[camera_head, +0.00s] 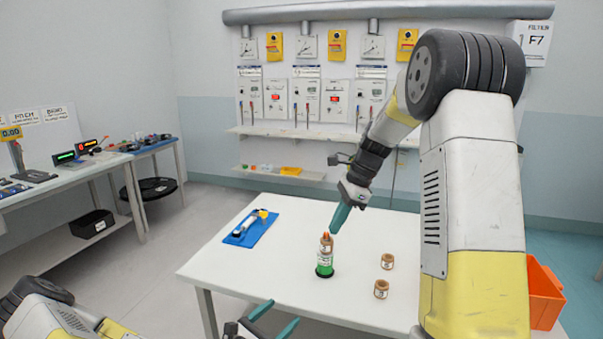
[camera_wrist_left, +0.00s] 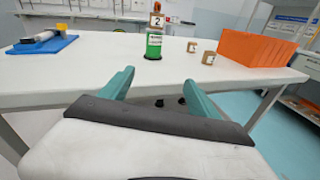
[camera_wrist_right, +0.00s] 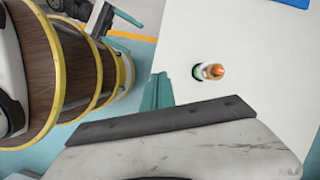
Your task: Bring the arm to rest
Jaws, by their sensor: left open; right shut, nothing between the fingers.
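My right gripper (camera_head: 338,222) is shut and empty, above and just right of the post's top; I see no contact. My left gripper (camera_head: 273,318) is open and empty, low at the table's front edge.
A blue mat (camera_head: 238,238) with a tool lies at the table's left. An orange bin (camera_head: 543,293) stands at the right, partly behind my right arm. A side bench (camera_head: 60,184) runs along the left. The wall panel (camera_head: 310,130) has shelves and gauges. Floor between bench and table is clear.

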